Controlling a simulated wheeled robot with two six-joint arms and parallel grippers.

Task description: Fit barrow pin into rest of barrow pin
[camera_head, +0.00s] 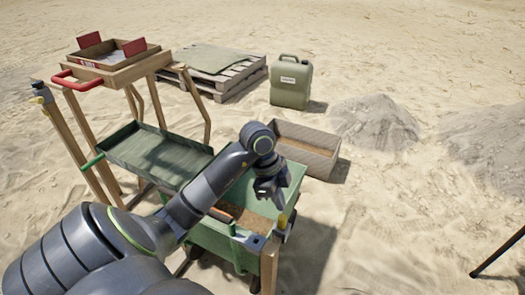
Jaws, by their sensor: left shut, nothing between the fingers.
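My left arm reaches in from the lower left, and its gripper (272,198) points down over the green barrow-like box (210,240). The gripper looks shut and empty. A small yellow-topped piece (282,221) stands at the near right corner of the box, just below and right of the fingers. I cannot tell if it is the barrow pin or its rest. A small yellow piece also shows on the wooden post at the far left (38,85). My right gripper is out of view.
A wooden stand carries a sieve tray with red handles (76,82) and a green tray (120,146). Behind are an open wooden box (318,158), a green can (291,83), a pallet (222,86) and sand heaps (375,122).

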